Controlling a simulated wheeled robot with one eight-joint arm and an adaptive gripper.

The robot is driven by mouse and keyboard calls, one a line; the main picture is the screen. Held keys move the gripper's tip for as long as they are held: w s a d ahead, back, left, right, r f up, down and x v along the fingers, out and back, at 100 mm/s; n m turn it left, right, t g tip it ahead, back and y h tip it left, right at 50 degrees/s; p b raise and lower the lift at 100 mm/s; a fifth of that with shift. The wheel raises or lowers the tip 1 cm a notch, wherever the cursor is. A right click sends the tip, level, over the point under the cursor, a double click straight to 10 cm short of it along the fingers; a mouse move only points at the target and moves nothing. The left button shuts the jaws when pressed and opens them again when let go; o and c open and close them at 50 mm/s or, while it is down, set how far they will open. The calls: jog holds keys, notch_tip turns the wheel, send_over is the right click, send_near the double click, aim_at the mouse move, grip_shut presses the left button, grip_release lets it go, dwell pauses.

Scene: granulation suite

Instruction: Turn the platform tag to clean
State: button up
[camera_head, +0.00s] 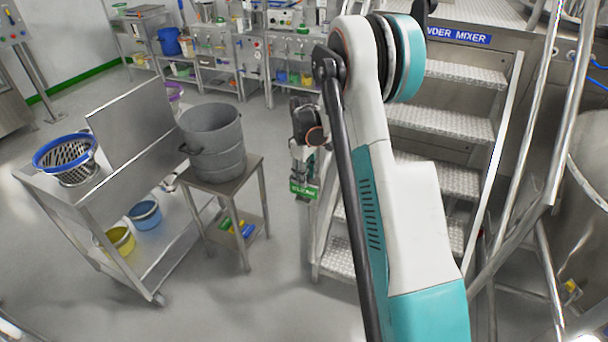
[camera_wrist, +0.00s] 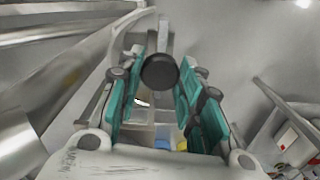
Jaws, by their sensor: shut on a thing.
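The platform tag (camera_head: 304,191) shows as a small green plate with pale lettering, too small to read surely, by the left side of the steel platform steps (camera_head: 440,125). My gripper (camera_head: 301,168) is right above and against it, with the fingers closing on it. In the wrist view, the teal-padded fingers of my gripper (camera_wrist: 158,108) stand on either side of a dark round knob (camera_wrist: 160,72). The tag's green face cannot be made out there, and the grip point is partly hidden in the head view.
A grey pot (camera_head: 213,140) stands on a small steel table left of my gripper. A steel cart (camera_head: 150,170) carries a blue-rimmed strainer (camera_head: 66,158). Shelves line the back wall. A large steel vessel (camera_head: 590,190) is at the right. The floor before the steps is clear.

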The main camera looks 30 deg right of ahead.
jog(key=o, duration=1.1)
notch_tip(320, 180, up, 12)
jog(key=shift+r, duration=0.1)
dwell(0.4)
